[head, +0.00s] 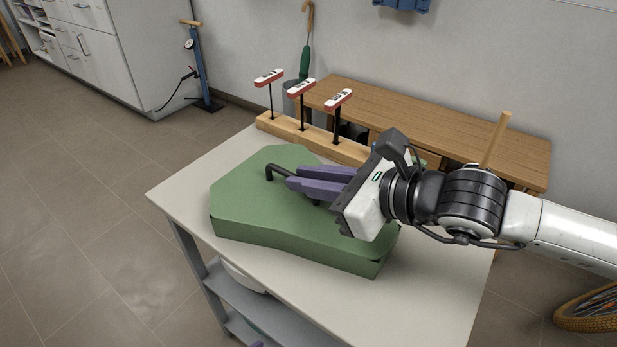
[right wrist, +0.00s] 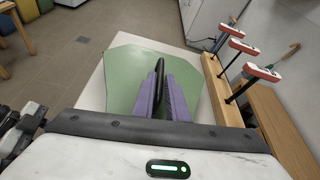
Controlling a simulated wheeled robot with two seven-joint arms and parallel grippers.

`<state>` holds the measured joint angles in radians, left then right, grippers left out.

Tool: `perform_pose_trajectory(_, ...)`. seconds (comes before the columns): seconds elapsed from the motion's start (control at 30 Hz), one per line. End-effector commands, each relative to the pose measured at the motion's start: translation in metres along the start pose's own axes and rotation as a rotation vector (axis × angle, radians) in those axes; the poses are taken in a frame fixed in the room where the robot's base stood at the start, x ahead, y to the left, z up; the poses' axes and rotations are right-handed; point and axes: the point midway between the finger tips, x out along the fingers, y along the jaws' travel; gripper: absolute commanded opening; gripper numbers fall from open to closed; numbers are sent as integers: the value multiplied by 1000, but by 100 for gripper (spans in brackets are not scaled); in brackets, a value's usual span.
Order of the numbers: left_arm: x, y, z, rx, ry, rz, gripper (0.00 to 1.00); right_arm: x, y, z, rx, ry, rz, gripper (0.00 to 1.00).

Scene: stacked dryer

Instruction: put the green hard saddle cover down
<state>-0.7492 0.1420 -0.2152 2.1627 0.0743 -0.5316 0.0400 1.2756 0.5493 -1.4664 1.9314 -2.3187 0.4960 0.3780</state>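The green hard saddle cover (head: 255,205) is a thick, angular green slab on the pale worktable. Its underside is hidden; it looks to rest on the tabletop. A black bar handle (head: 280,171) stands on its top. My right gripper (head: 290,180) comes in from the right with purple fingers closed on either side of this handle. In the right wrist view the handle (right wrist: 159,72) runs between the two fingers (right wrist: 161,88), with the green cover (right wrist: 125,70) below and around them.
A wooden rail with several red-topped, labelled posts (head: 301,90) stands along the table's back edge. The pale tabletop (head: 440,290) is bare at the front right. A wooden bench (head: 420,115) stands behind; a blue floor pump (head: 199,65) is at the wall.

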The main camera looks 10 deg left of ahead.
Motion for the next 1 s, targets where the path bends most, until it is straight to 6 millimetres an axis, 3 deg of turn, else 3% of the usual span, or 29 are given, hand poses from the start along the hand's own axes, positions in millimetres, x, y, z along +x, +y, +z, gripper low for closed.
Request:
perform_pose_trajectory(0.07, 0, 0, 0, 0, 0, 0, 31, 0, 0, 0, 0, 1, 0, 27)
perform_pose_trajectory(0.47, 1, 0, 4, 0, -8, -1, 31, -8, -1, 0, 2, 0, -2, 27)
perform_pose_trajectory(1.0, -1, -1, 1, 7, -14, -4, 31, -107, -1, 0, 1, 1, -2, 27)
